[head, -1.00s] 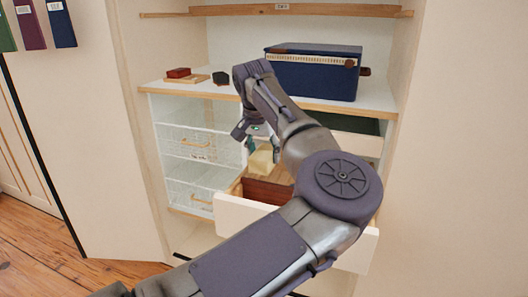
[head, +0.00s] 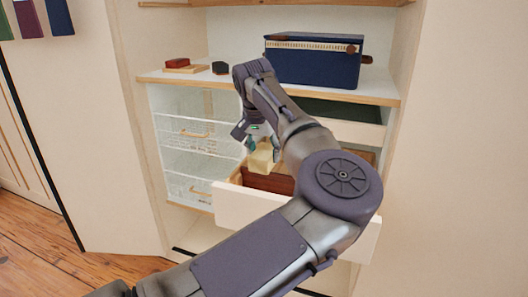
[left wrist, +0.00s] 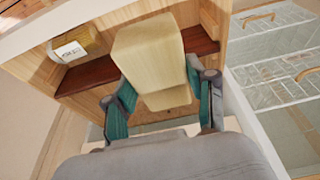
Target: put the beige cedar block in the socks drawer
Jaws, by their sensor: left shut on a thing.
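The beige cedar block (head: 261,158) is held in my left gripper (head: 262,146), which is shut on it. In the left wrist view the block (left wrist: 150,58) sits between the two teal-padded fingers (left wrist: 163,97). The block is over the left part of an open drawer with a white front (head: 240,204) and a reddish-brown strip inside. Whether the block touches anything in the drawer cannot be told. No name label on this drawer can be read. My forearm hides much of it. My right gripper is not in view.
A cream roll with a white label (left wrist: 72,50) shows beside the brown strip. Wire-mesh drawers (head: 185,135) stand left of the open drawer. Above are a shelf edge (head: 190,82), a blue case (head: 315,62), a red block (head: 177,62) and a dark block (head: 220,68).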

